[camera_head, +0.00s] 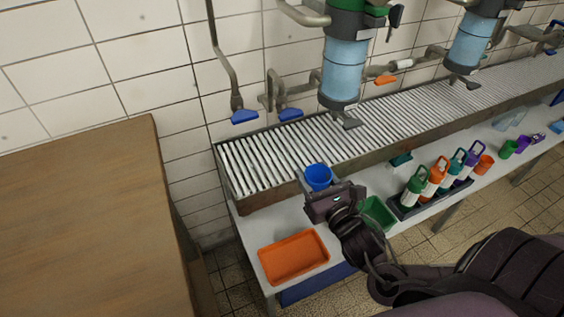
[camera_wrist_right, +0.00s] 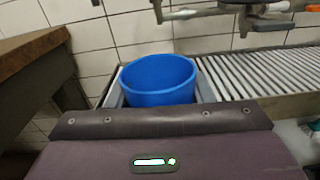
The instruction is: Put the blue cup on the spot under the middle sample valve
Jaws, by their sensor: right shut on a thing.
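The blue cup (camera_head: 318,176) is upright, held by my right gripper (camera_head: 319,183) near the front edge of the slatted drain rack (camera_head: 262,165). In the wrist view the cup (camera_wrist_right: 158,82) sits between the two fingers. The gripper is shut on it. Several valves line the wall: two blue-handled ones (camera_head: 243,116) at the left, an orange-handled one (camera_head: 385,79) farther right, and grey levers under the blue cylinders (camera_head: 345,72). I cannot tell which is the middle sample valve, and no marked spot shows clearly. My left gripper is not in view.
A shelf below the rack holds an orange tray (camera_head: 293,258), a green bin (camera_head: 378,212), a rack of several coloured bottles (camera_head: 436,178) and small cups (camera_head: 484,165). A wooden top (camera_head: 80,220) stands at the left. The rack's slats look clear.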

